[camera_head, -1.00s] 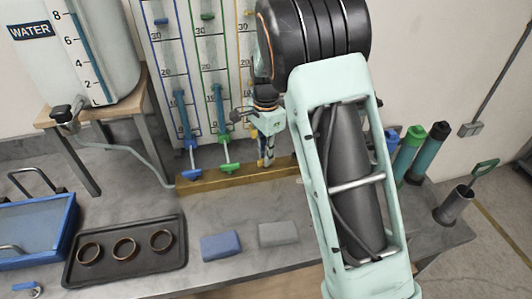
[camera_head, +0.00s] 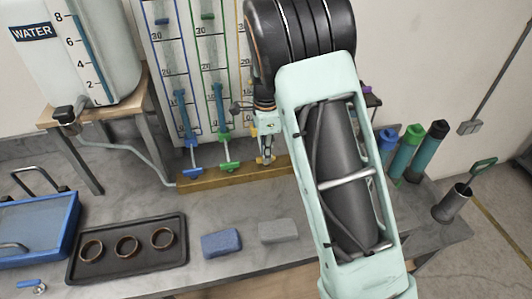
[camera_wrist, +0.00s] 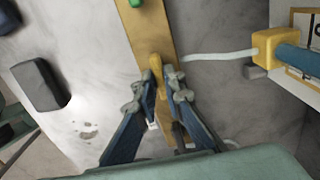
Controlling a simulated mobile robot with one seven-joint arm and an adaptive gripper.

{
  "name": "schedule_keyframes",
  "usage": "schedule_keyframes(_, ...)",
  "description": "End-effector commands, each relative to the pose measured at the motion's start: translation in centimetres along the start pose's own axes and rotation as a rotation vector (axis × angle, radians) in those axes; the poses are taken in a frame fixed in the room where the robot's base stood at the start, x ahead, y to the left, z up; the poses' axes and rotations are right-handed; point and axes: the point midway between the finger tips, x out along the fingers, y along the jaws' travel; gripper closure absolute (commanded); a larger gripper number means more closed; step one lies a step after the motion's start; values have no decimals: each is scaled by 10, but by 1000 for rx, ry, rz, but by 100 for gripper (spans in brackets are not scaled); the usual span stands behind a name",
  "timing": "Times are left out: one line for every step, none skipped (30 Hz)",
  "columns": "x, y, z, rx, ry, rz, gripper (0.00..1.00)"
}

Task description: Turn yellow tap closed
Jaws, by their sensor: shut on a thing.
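The yellow tap (camera_wrist: 155,62) is on the wooden rail below the yellow-framed column, at the rail's right end in the head view. My gripper (camera_head: 266,156) is down at it, and its dark blue fingers stand on either side of the tap in the wrist view (camera_wrist: 154,88). The gripper is shut on the yellow tap. The fingers and wrist hide most of the tap in the head view, so its exact angle cannot be told. The wooden rail (camera_head: 215,178) also carries the blue tap (camera_head: 192,171) and the green tap (camera_head: 229,166).
The gauge panel (camera_head: 175,50) stands behind the taps. A blue block (camera_head: 221,243) and a grey block (camera_head: 278,230) lie in front of the rail. A black tray (camera_head: 85,268) with rings is at front left. Coloured cylinders (camera_head: 408,152) stand at right.

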Motion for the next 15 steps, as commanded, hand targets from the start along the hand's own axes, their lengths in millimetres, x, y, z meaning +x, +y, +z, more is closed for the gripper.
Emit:
schedule_keyframes(-1,-1,0,2,0,-2,100)
schedule_keyframes(-1,-1,0,2,0,-2,100)
schedule_keyframes(-1,-1,0,2,0,-2,100)
schedule_keyframes(-1,-1,0,2,0,-2,100)
schedule_keyframes(-1,-1,0,2,0,-2,90)
schedule_keyframes(-1,-1,0,2,0,-2,85)
schedule_keyframes(-1,-1,0,2,0,-2,82)
schedule_keyframes(-1,-1,0,1,0,-2,79)
schedule_keyframes(0,0,0,1,0,-1,74)
schedule_keyframes(0,0,0,1,0,-1,73)
schedule_keyframes(0,0,0,1,0,-1,73)
schedule_keyframes(0,0,0,0,0,-1,73)
schedule_keyframes(0,0,0,0,0,-1,73)
schedule_keyframes(0,0,0,0,0,-1,73)
schedule_keyframes(0,0,0,0,0,-1,73)
